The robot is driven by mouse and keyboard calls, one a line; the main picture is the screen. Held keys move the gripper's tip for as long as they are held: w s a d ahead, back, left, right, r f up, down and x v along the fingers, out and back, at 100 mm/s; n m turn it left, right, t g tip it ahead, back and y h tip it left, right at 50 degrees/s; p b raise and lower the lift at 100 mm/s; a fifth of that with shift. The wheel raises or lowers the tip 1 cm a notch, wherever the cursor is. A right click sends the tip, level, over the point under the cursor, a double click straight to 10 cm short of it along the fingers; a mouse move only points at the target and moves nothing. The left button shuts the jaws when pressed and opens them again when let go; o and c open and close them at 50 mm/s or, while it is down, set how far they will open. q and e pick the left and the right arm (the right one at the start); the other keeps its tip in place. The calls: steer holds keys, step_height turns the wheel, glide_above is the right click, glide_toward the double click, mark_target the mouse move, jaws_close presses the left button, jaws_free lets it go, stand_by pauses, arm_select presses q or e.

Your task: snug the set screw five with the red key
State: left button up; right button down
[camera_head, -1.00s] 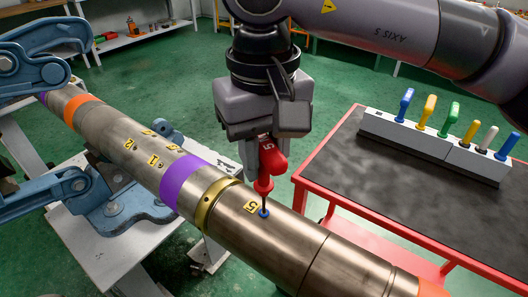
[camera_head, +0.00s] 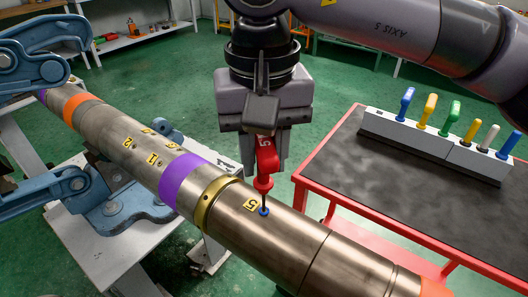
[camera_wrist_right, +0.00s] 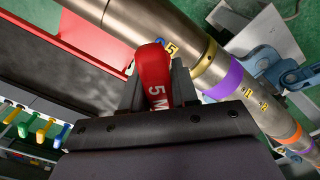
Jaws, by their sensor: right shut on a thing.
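My right gripper (camera_head: 264,160) is above the steel pipe (camera_head: 262,235), shut on the red key (camera_head: 264,168). The key is upright, its shaft pointing down to set screw five (camera_head: 264,211), a blue-ringed screw on top of the pipe beside the yellow "5" label (camera_head: 251,205). The key's tip meets the screw in the head view; how deep it sits I cannot tell. In the right wrist view the red key (camera_wrist_right: 154,75) shows a "5 M" mark between the fingers, and label five (camera_wrist_right: 171,47) lies just beyond it. My left gripper is not in view.
A blue pipe vise (camera_head: 110,205) holds the pipe at left. Screws with other number labels (camera_head: 150,155) lie past the purple band (camera_head: 182,182). A red-framed cart (camera_head: 340,200) at right carries a grey rack (camera_head: 430,142) of coloured keys. Green floor lies behind.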

steer(key=m, duration=0.3)
steer(key=shift+s+f, duration=0.1)
steer(key=shift+f, duration=0.2)
steer(key=shift+m+b, duration=0.55)
steer(key=shift+m, duration=0.65)
steer(key=m, duration=0.3)
steer(key=shift+a+m+b, duration=0.1)
steer(key=shift+m+b, duration=0.2)
steer(key=shift+m, duration=0.1)
steer(key=shift+m, duration=0.6)
steer(key=m+b, duration=0.1)
steer(key=m, duration=0.3)
steer(key=shift+m, duration=0.4)
